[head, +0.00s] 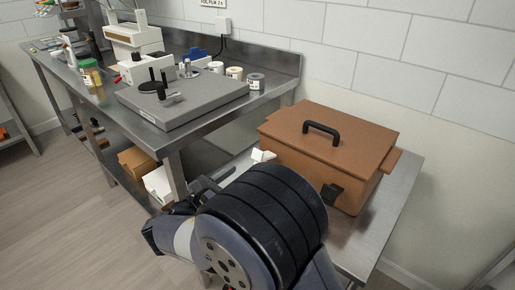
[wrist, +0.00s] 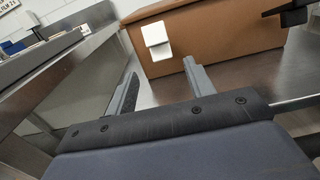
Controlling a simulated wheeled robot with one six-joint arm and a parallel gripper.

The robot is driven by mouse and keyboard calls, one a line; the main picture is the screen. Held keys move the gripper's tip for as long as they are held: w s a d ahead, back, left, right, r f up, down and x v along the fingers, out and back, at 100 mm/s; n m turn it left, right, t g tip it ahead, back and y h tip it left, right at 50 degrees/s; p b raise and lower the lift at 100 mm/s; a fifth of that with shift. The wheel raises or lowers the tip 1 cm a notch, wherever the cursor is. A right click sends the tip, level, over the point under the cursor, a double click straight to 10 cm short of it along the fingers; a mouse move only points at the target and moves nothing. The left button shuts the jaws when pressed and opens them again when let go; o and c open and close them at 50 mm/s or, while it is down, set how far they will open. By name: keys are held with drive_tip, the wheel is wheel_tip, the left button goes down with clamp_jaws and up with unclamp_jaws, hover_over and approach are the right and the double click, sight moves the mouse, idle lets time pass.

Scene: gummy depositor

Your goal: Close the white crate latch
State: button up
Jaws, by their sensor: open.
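The brown crate (head: 325,147) with a black lid handle (head: 322,128) stands on a low metal table. Its white latch (head: 262,156) is at the crate's left end in the head view. In the wrist view the white latch (wrist: 157,41) is on the crate's wall (wrist: 205,38), with one flap sticking out. My gripper (wrist: 162,77) is open and empty, its two fingers pointing toward the crate below the latch, apart from it. In the head view my arm covers part of the crate's front and the gripper's fingertips.
The low metal table (head: 400,205) has bare room around the crate. A black latch (head: 332,193) is on the crate's front. A steel workbench (head: 185,133) stands close on the left, with a grey plate machine (head: 200,95) and several small jars.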

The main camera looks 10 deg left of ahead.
drive_tip(key=b+x, duration=0.1)
drive_tip(key=x, duration=0.9)
drive_tip(key=shift+w+d, duration=0.2)
drive_tip(key=shift+d, duration=0.05)
drive_tip(key=shift+c, duration=0.3)
clamp_jaws()
